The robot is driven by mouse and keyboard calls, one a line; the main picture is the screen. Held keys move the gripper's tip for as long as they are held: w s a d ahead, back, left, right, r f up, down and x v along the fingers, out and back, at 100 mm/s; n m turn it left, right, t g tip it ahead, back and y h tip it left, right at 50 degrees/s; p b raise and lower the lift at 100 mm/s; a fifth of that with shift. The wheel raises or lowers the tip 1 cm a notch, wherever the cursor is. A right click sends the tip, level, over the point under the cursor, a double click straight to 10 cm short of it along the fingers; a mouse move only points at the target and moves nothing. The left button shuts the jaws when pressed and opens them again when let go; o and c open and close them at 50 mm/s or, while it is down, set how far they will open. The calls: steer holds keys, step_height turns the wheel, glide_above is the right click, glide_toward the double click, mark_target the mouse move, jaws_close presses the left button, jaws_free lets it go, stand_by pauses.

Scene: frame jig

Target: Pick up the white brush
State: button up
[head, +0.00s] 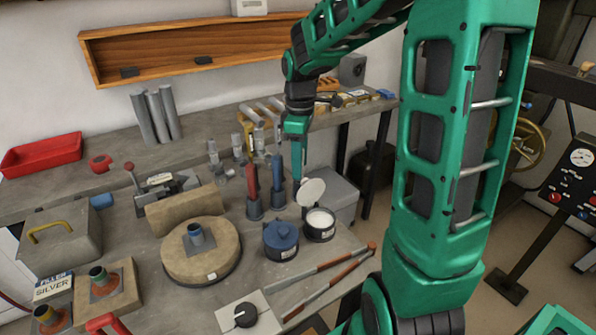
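I cannot clearly make out a white brush in the head view. My gripper (298,183) points down over the back right part of the grey bench (230,290). Its fingers are small and partly hidden, so I cannot tell whether they are open. Just below and to the right of it is a pale round disc (311,192), above an open dark pot (320,232) with white contents. A blue lidded pot (281,244) stands to the left of that pot. Red-handled (251,178) and blue-handled (278,170) tools stand upright in holders left of my gripper.
A round tan block (182,266) and a tan slab (187,210) lie mid-bench. Long-handled tongs (325,285) lie near the front right edge. A grey box (335,190) stands behind the pots. A wooden wall shelf (190,48) hangs at the back. A red tray (40,154) is far left.

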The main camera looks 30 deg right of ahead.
steer(key=shift+f, duration=0.65)
jaws_close()
steer(key=shift+r, duration=0.15)
step_height(320, 180, up, 18)
